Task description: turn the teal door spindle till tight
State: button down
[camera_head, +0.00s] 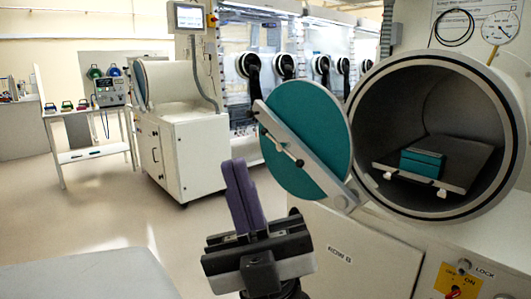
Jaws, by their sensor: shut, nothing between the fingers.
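The teal round door (322,120) stands swung away from the open chamber mouth at right, on a grey diagonal bar. My gripper (238,166) is upright in front of the door, to the lower left of the spindle in the picture. Its purple fingers are shut together with nothing between them. They appear apart from the spindle; the depth gap is hard to tell.
The round chamber (370,92) is open and holds a teal box (421,163) on a sliding tray (400,176). A yellow lock switch panel (457,283) is at the lower right. A grey surface (85,278) fills the lower left. Open floor lies at left.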

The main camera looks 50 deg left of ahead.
aim_at(281, 146)
jog(key=u, duration=1.25)
